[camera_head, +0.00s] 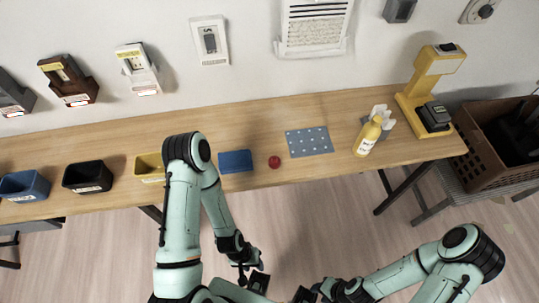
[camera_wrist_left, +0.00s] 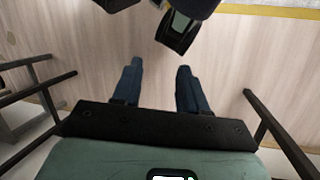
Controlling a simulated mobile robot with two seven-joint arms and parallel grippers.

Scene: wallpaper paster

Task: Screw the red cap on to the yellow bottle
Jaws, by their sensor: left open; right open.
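The yellow bottle (camera_head: 367,136) stands toward the right part of the table, beside a white holder. My left gripper (camera_head: 258,283) is low in front of the table, far from cap and bottle. In the left wrist view its two fingers (camera_wrist_left: 155,88) are apart with only floor between them. My right gripper (camera_head: 304,294) is at the bottom edge of the head view, also away from the table and partly cut off; it is open.
A white holder (camera_head: 381,116) is by the bottle. A yellow stand (camera_head: 428,85) is at the right end. Yellow (camera_head: 149,168), black (camera_head: 87,177) and blue (camera_head: 25,186) bins line the left. A brown crate (camera_head: 490,150) stands right.

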